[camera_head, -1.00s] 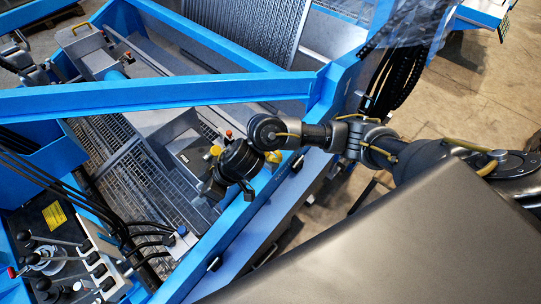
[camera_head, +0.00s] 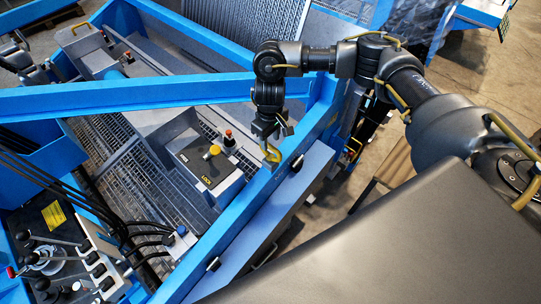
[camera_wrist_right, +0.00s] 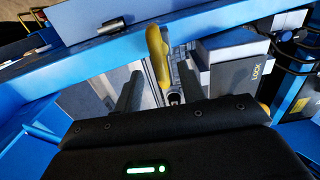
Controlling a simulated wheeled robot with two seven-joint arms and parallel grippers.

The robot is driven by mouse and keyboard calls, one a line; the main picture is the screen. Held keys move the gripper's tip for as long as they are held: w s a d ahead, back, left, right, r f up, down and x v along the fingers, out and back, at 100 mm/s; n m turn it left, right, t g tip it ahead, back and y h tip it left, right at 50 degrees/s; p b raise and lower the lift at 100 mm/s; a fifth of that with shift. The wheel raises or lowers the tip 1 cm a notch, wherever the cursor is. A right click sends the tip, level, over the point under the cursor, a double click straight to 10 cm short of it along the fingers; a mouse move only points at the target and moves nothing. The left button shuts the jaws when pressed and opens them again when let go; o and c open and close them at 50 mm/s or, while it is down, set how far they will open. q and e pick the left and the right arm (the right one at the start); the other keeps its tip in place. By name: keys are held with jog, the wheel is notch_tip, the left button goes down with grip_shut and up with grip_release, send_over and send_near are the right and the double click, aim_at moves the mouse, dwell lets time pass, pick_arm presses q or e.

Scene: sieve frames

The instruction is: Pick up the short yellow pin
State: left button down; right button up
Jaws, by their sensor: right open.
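A short yellow pin (camera_head: 271,153) shows at the inner edge of the blue frame beam in the head view. My right gripper (camera_head: 270,138) points down right above it and covers part of it. In the right wrist view the yellow pin (camera_wrist_right: 156,52) lies between the two dark fingers of my right gripper (camera_wrist_right: 160,73), its upper part seen against the blue beam. A small metal end shows below its yellow part. The fingers stand apart on either side of the pin. I cannot tell whether either finger touches it.
A dark-topped box (camera_head: 203,163) marked LOCK, with a yellow knob (camera_head: 214,150) and a red-topped knob (camera_head: 229,138), stands left of my right gripper. The blue beam (camera_head: 237,213) runs close below the gripper. A long blue crossbar (camera_head: 130,97) lies to the left.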

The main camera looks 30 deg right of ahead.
aim_at(270, 157)
jog(key=shift+f+b, duration=0.45)
jog(key=shift+f, duration=3.1)
grip_shut()
